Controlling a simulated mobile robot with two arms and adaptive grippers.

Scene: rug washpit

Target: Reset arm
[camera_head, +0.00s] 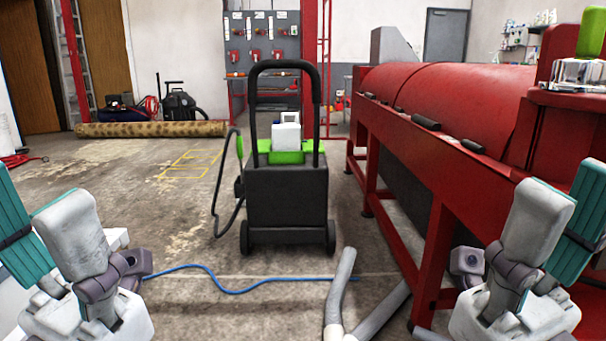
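My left arm shows at the lower left and my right arm at the lower right, both folded, with white, grey and teal links. No fingertips of either gripper can be made out, so neither gripper's state shows. Neither arm is seen touching anything. A black wheeled cart (287,200) with a tall loop handle stands upright on the floor ahead of me, between the arms. It carries a green top part (287,154) and a white container (286,133).
A long red machine (450,95) on a red frame fills the right side. Grey tubes (340,285) and a blue hose (222,288) lie on the floor ahead. A rolled rug (152,129) lies farther back. Open floor (120,185) extends left of the cart.

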